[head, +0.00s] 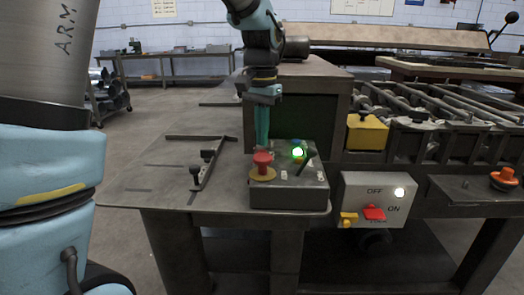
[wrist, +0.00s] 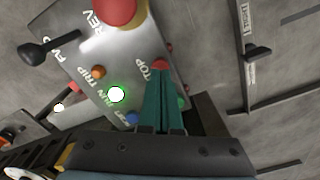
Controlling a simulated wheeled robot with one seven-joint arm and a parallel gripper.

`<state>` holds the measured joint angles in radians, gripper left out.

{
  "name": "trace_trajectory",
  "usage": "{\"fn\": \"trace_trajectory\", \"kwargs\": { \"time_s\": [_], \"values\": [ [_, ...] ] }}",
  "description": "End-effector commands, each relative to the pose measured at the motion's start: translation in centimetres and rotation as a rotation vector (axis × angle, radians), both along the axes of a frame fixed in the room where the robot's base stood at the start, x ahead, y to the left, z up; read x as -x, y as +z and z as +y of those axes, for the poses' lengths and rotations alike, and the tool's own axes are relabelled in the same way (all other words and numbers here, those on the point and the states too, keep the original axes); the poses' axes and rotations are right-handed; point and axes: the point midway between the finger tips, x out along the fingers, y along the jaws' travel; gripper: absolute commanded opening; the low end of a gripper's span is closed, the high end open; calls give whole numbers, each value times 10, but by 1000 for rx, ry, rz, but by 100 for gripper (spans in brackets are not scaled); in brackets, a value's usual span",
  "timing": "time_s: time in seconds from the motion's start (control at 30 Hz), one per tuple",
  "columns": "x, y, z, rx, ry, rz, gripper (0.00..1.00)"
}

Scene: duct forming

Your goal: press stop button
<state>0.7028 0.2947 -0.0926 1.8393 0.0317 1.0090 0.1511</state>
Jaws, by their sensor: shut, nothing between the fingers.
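The control box (head: 290,195) stands on the front right corner of the metal table. In the wrist view, a small red button (wrist: 160,63) sits beside a partly hidden label reading "TOP". My gripper (wrist: 161,76) is shut and empty, with its green fingertips right at this red button and covering part of it. I cannot tell whether they touch it. In the head view my gripper (head: 262,146) points down behind the red mushroom button (head: 262,158), and the small red button cannot be made out there.
A lit green lamp (head: 297,152) is on the box, with a black lever (wrist: 38,52), an orange button (wrist: 98,72) and a blue button (wrist: 132,118) nearby. An OFF/ON box (head: 378,198) hangs to the right.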

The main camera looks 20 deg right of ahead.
Motion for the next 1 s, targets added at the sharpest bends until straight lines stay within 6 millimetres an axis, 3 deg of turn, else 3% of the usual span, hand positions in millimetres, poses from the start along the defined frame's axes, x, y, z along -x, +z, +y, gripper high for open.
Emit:
{"fn": "trace_trajectory", "kwargs": {
  "time_s": [1.0],
  "values": [
    [0, -12, 0, 0, 0, 0, 0]
  ]
}}
